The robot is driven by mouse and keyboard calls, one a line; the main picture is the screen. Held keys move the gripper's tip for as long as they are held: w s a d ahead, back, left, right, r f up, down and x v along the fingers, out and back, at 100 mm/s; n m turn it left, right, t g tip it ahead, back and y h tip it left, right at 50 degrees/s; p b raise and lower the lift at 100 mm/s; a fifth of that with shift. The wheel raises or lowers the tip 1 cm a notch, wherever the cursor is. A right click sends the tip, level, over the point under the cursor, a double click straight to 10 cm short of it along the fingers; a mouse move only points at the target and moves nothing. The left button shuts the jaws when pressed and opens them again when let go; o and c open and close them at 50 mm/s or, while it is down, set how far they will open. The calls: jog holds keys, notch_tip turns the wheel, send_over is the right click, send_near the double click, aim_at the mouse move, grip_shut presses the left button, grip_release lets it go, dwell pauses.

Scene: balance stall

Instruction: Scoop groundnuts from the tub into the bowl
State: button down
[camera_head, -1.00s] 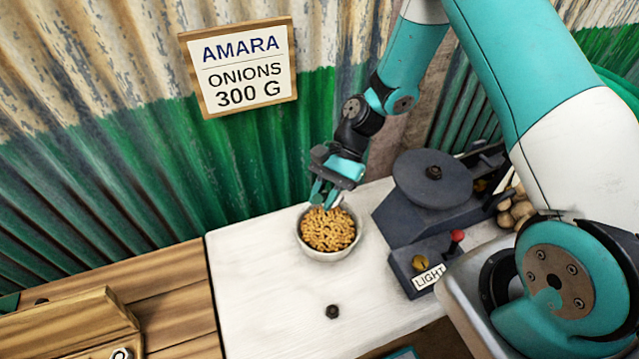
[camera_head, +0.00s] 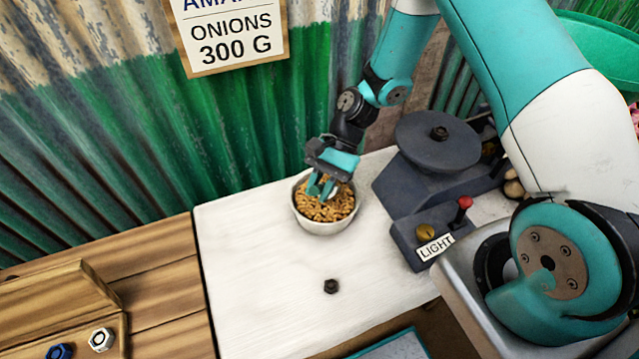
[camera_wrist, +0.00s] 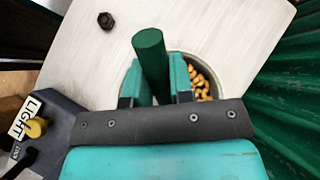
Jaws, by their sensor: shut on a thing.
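A white round container (camera_head: 327,229) full of tan groundnuts (camera_head: 325,211) stands on the pale counter; I cannot tell if it is the tub or the bowl. My gripper (camera_head: 322,188) is over its back part, fingers low at the nuts. In the wrist view my gripper (camera_wrist: 155,78) is shut on a dark green handle (camera_wrist: 150,45), probably the scoop's. The handle sticks out between the two teal fingers. A small pale patch shows by the fingertips in the head view, but the scoop's head is mostly hidden. Some groundnuts show right of the fingers in the wrist view.
A dark scale (camera_head: 437,150) with a round plate and a box marked LIGHT (camera_head: 435,245) stands to the right. A black nut-shaped piece (camera_head: 331,286) lies in front. A wooden tray (camera_head: 70,310) is at left. A green basin (camera_head: 600,50) shows upper right. A corrugated wall stands close behind.

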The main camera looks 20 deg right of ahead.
jog(key=shift+f, duration=0.2)
notch_tip(320, 180, up, 11)
jog(key=p, duration=1)
jog(key=shift+r, duration=0.1)
jog(key=t+h, duration=0.2)
jog(key=r+t+h+p, duration=0.1)
jog(key=t+h, duration=0.1)
jog(key=n+t+h, duration=0.1)
jog(key=t+h, duration=0.1)
jog(key=shift+r+p, duration=0.3)
jog(key=shift+r, duration=0.1)
jog(key=shift+d+f, duration=0.1)
